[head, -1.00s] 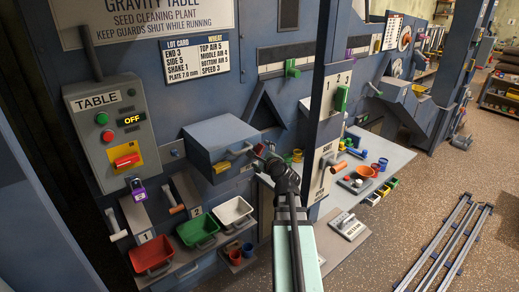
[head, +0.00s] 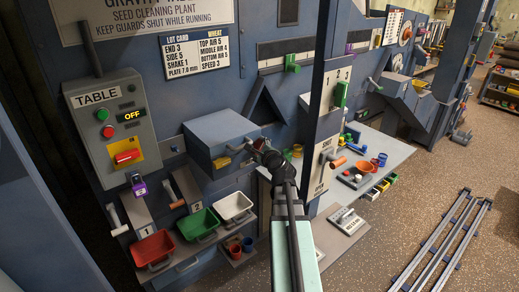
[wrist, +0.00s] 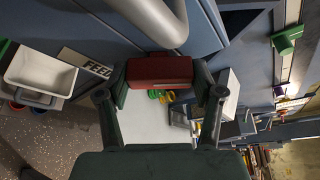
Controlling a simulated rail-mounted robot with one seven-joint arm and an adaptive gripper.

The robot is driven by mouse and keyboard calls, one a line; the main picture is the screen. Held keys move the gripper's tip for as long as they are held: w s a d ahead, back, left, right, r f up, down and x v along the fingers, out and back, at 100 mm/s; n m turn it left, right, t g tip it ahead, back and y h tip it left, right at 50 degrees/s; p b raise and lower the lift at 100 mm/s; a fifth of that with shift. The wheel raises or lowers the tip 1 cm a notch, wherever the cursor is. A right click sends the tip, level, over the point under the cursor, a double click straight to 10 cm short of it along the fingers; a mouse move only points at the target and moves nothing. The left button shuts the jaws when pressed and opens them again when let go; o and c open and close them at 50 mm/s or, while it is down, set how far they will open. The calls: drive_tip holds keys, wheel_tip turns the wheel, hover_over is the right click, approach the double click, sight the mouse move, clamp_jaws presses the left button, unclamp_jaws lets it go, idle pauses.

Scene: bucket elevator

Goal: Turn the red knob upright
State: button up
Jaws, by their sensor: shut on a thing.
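A dark red block-shaped knob (wrist: 160,71) sits at the end of a thick grey curved bar (wrist: 160,18) in the wrist view. My gripper (wrist: 160,84) is shut on this block, one finger on each side. In the head view my gripper (head: 264,148) is at the front of the blue-grey feed box (head: 222,137), by its grey handle; the red block is hidden there. A separate red rotary knob (head: 127,156) on a yellow plate is on the grey TABLE box at the left, tilted close to horizontal. My gripper is well away from it.
White (head: 235,207), green (head: 198,224) and red (head: 153,248) bins stand below the feed box. A blue post (head: 325,110) rises just right of my arm. A bench (head: 385,150) with cups and small parts lies behind it. The floor at right has metal rails (head: 455,235).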

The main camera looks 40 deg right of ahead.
drive_tip(key=shift+f+b, duration=0.15)
drive_tip(key=shift+b, duration=0.35)
drive_tip(key=shift+f+n+b, duration=0.1)
drive_tip(key=shift+n+b, duration=0.2)
drive_tip(key=shift+b, duration=0.2)
drive_tip(key=n+b, duration=0.1)
drive_tip(key=b, duration=0.1)
drive_tip(key=n+h+b, duration=0.1)
drive_tip(key=b, duration=0.2)
drive_tip(key=shift+f+t, duration=0.25)
drive_tip(key=shift+t, duration=0.15)
drive_tip(key=n+b, duration=0.2)
drive_tip(key=b, duration=0.5)
drive_tip(key=shift+t+h, duration=0.4)
drive_tip(key=n+b, duration=0.1)
drive_tip(key=b, duration=0.1)
drive_tip(key=shift+r+h+b, duration=0.2)
drive_tip(key=shift+h+b, duration=0.1)
drive_tip(key=shift+b, duration=0.05)
drive_tip(key=shift+r+n+b, duration=0.2)
drive_tip(key=shift+n+b, duration=0.1)
drive_tip(key=o, duration=1.1)
drive_tip(key=shift+w, duration=0.1)
drive_tip(key=shift+o, duration=0.2)
